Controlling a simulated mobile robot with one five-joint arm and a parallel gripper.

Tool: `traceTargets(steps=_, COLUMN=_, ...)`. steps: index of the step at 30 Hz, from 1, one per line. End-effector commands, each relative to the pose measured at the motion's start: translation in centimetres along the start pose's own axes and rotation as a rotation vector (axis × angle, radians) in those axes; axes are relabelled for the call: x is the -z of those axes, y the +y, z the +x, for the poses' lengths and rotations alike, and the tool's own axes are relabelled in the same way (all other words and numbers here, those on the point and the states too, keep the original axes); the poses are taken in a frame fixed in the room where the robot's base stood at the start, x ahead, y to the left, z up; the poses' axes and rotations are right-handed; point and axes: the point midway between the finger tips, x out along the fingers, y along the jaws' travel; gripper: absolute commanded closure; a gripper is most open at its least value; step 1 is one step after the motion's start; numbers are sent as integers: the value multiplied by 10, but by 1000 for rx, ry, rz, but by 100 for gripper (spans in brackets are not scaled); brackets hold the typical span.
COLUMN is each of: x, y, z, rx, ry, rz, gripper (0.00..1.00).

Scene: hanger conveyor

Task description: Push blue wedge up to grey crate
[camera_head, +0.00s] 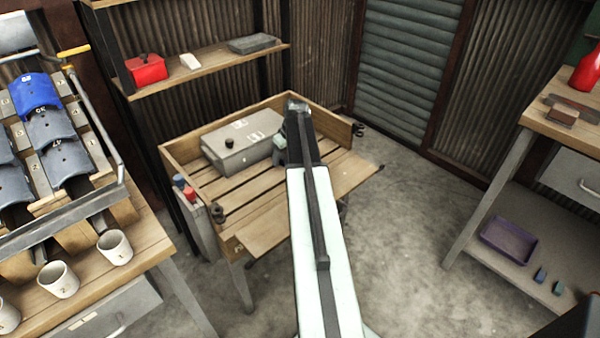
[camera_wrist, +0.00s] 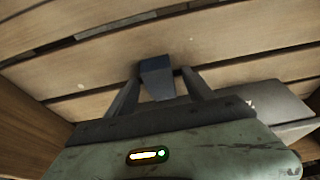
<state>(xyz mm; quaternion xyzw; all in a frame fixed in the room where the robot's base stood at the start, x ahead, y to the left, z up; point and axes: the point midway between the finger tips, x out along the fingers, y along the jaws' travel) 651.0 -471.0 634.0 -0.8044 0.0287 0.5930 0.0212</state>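A dark blue wedge (camera_wrist: 156,76) lies on the slatted bench in the wrist view, between the two finger ends. My gripper (camera_wrist: 158,78) appears shut on it, with a finger against each side. In the head view my gripper (camera_head: 297,108) is over the back right part of the bench and my arm hides the wedge. The grey crate (camera_head: 238,150) stands on the bench just left of my gripper, with a dark knob on top. A grey body at the right edge of the wrist view (camera_wrist: 270,104) appears to be the crate, apart from the wedge.
The bench (camera_head: 262,238) has raised wooden edges. Red and blue items sit in a holder (camera_head: 188,193) on its left side. A shelf with a red box (camera_head: 146,69) is behind. A table with white mugs (camera_head: 114,246) is at left, another table at right.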

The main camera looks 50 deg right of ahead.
Motion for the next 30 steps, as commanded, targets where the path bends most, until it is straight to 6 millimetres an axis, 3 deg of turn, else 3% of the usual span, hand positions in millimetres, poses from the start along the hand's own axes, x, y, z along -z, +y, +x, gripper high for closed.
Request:
traceTargets(steps=10, x=0, y=0, z=-6, rx=0, ry=0, rz=0, gripper=39)
traceTargets(steps=22, x=2, y=0, z=-73, rx=0, ry=0, rz=1, gripper=39)
traceTargets(steps=30, x=0, y=0, z=-78, rx=0, ry=0, rz=-1, gripper=39)
